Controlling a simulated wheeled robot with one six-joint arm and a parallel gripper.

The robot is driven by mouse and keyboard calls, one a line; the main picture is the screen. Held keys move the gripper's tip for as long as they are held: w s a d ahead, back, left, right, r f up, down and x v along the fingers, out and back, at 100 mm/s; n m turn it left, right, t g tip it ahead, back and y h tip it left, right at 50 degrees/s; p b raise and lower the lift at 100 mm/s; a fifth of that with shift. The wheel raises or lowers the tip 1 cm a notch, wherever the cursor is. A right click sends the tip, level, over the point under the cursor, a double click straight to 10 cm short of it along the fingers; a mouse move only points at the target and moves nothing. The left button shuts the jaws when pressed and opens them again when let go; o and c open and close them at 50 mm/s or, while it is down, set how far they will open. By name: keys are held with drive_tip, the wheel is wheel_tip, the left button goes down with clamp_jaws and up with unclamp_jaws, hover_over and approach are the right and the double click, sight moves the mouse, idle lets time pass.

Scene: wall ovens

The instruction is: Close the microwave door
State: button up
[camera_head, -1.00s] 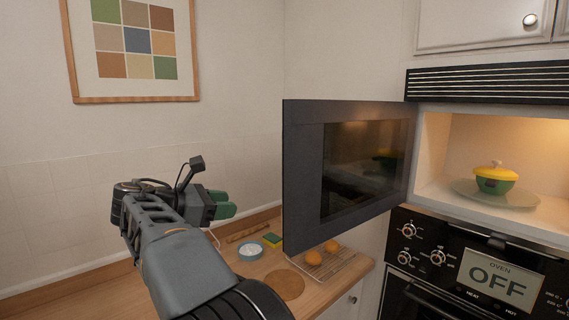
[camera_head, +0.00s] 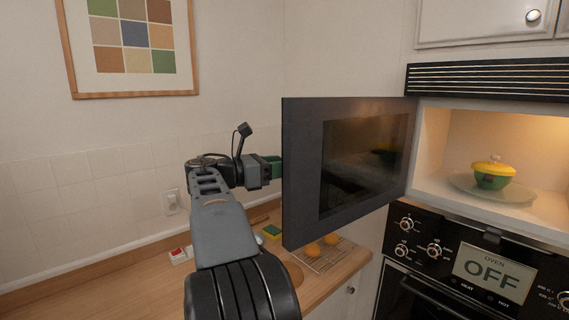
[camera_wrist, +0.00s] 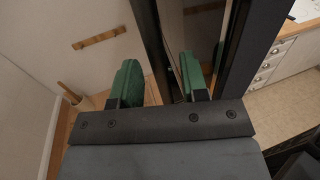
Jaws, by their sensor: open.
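The microwave door (camera_head: 302,180) is a dark panel with a glass window, swung wide open to the left of the lit cavity. My gripper (camera_head: 276,168) is at the door's free left edge, its green fingers partly hidden by the door. In the wrist view, my gripper (camera_wrist: 158,82) has its two green fingers apart with no object gripped. The dark door edge (camera_wrist: 150,40) runs down between the fingers, and the right finger overlaps the door panel. I cannot tell whether either finger touches it. The microwave cavity (camera_head: 450,150) holds a green and yellow pot (camera_head: 493,175) on a glass plate.
The oven control panel (camera_head: 440,250) is below the microwave. The wooden counter (camera_head: 130,285) under the door carries a wire rack (camera_head: 325,258) with round orange items and a sponge (camera_head: 271,231). A framed picture (camera_head: 128,95) hangs on the left wall.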

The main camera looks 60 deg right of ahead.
drive_tip(key=shift+x, duration=0.95)
clamp_jaws()
